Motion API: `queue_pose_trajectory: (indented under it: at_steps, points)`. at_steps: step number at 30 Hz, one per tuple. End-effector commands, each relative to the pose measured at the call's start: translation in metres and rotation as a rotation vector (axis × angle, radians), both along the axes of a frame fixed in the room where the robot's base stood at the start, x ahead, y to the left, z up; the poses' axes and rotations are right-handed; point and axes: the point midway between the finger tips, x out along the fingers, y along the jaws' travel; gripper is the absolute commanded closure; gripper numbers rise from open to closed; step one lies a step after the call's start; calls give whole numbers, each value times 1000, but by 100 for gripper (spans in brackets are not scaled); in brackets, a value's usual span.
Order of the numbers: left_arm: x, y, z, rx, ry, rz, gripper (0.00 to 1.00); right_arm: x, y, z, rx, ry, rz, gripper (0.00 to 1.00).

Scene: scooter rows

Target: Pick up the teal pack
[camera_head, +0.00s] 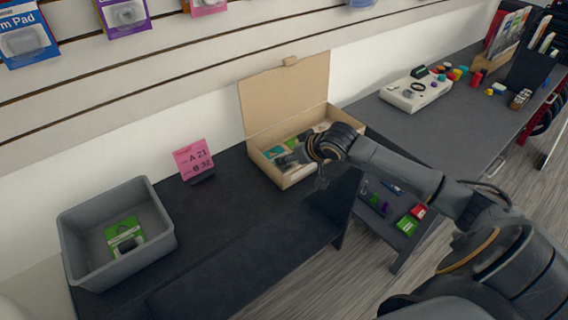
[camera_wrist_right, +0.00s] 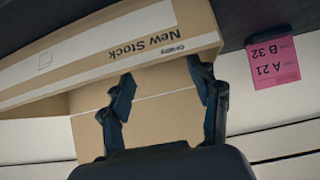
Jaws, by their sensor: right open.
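The open cardboard box (camera_head: 312,170) stands on the dark table with its lid (camera_head: 285,95) up. My arm covers part of the contents. My right gripper (camera_wrist_right: 163,75) is open and empty, its two fingers apart against the box wall marked "New Stock" in the wrist view. In the head view it is at the box's front. I cannot tell whether it touches the box. My left gripper is not in view.
A grey bin (camera_head: 165,225) with a green pack (camera_head: 124,236) stands at the left. A pink sign (camera_head: 193,158) reading A 21, B 32 stands between bin and box; bare tabletop lies before it. A second table (camera_head: 440,130) at the right holds a pale device and small coloured items.

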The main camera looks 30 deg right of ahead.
Motion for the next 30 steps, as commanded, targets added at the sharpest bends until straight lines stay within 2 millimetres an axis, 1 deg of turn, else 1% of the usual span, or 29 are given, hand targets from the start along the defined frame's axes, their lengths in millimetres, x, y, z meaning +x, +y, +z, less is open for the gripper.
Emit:
queue_pose_trajectory:
  at_steps: [5,12,15,18,24,26,27,29,30]
  points:
    - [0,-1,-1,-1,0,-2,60,8,0,-9,1,1,-1,38]
    - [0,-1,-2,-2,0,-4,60,29,-1,-37,1,1,-1,38]
    - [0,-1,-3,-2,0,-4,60,36,0,-43,-1,0,1,38]
    - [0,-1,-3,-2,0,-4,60,38,0,-47,-1,1,1,38]
    - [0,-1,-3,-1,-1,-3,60,38,0,-47,-1,1,1,38]
    - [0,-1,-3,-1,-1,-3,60,38,0,-47,-1,1,1,50]
    - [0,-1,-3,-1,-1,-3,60,38,0,-47,-1,1,1,58]
    - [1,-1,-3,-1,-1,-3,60,38,0,-47,-1,1,1,70]
    - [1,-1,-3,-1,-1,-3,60,38,0,-47,-1,1,1,78]
